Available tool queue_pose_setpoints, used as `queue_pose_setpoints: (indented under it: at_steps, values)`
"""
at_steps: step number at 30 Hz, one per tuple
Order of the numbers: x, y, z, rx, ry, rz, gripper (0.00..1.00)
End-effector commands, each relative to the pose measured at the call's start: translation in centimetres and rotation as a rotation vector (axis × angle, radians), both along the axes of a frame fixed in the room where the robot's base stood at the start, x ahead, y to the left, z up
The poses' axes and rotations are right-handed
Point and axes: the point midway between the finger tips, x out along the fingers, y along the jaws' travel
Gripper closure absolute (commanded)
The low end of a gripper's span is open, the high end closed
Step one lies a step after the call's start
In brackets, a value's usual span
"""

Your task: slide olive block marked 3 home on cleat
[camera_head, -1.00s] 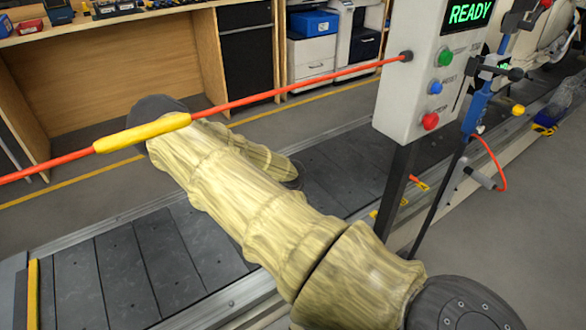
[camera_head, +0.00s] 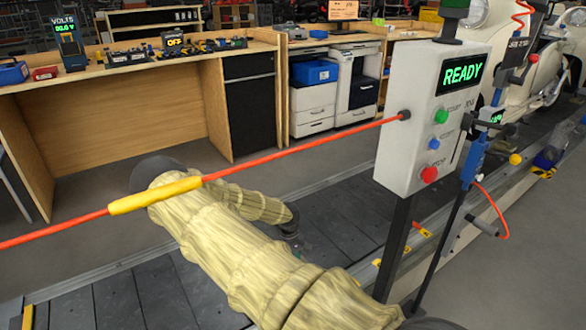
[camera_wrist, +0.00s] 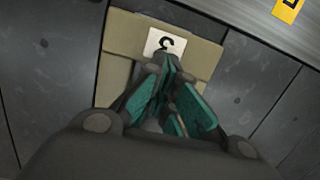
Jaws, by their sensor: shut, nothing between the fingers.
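The olive block (camera_wrist: 120,40), with a white label marked 3, lies on the dark conveyor slats in the wrist view. The label reads upside down there. My gripper (camera_wrist: 170,70) has teal finger pads, drawn together with nothing held between them. The fingertips overlap the block just below its label in the picture; I cannot tell whether they touch it. The fingers hide the block's lower middle, and the cleat cannot be made out. In the head view only part of my gripper (camera_head: 292,236) shows beyond my arm, low over the conveyor, and the block is not visible.
The slat conveyor (camera_head: 105,300) runs diagonally behind my arm. A red cord with a yellow sleeve (camera_head: 155,193) stretches across above it to the control box (camera_head: 425,120), which reads READY. A wooden workbench (camera_head: 120,75) stands behind. A metal rail (camera_wrist: 255,20) borders the slats.

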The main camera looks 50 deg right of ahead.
Motion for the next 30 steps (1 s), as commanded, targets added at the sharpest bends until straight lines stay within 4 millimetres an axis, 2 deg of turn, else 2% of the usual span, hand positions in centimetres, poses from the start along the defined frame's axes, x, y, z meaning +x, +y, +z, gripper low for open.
queue_pose_setpoints:
  at_steps: [3, 13, 24, 30]
  values:
    - [0.0, 0.0, 1.2, -0.001, 0.0, 0.001, 1.0]
    - [0.0, -0.5, 1.6, 0.0, 0.0, -0.004, 1.0]
    - [6.8, -2.1, 1.3, 0.001, 0.0, -0.001, 1.0]
    - [9.7, -2.9, 1.3, 0.0, 0.0, -0.003, 1.0]
